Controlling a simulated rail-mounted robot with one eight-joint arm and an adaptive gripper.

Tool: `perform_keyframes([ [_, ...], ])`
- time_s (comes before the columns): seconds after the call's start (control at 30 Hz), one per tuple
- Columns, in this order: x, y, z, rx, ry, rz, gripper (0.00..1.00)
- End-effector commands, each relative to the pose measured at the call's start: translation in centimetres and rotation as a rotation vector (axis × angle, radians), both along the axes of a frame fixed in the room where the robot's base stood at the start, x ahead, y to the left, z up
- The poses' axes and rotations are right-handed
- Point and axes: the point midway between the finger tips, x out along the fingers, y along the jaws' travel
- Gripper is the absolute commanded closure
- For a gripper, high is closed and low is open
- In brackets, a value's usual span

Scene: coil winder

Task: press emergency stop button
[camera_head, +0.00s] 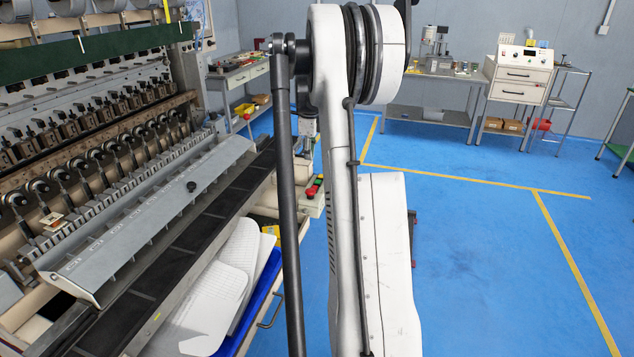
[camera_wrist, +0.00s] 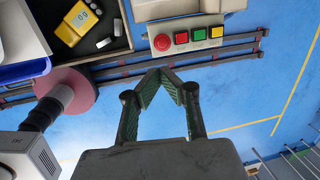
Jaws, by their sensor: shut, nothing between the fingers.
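The emergency stop button is a round red button (camera_wrist: 162,42) at the left end of a beige control panel (camera_wrist: 190,52), upper middle of the wrist view.
The coil winder (camera_head: 140,215) fills the left of the head view. In the wrist view, dark rails (camera_wrist: 225,54) run below the panel, a pink disc (camera_wrist: 82,88) is at left, and a yellow box (camera_wrist: 76,24) lies in a tray. Blue floor (camera_head: 480,240) is clear at right.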

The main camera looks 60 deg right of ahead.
Motion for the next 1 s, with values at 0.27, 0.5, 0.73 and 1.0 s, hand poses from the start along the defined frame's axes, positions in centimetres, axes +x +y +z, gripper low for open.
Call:
perform_keyframes([
  [0.27,-0.2,-0.5,-0.2,0.005,0.000,-0.022,1.00],
  [0.5,-0.2,-0.6,-0.6,0.004,0.001,-0.020,1.00],
  [0.73,0.2,-0.9,-3.5,0.004,0.001,-0.019,1.00],
  [1.0,0.7,-1.4,-8.5,0.004,0.001,-0.019,1.00],
])
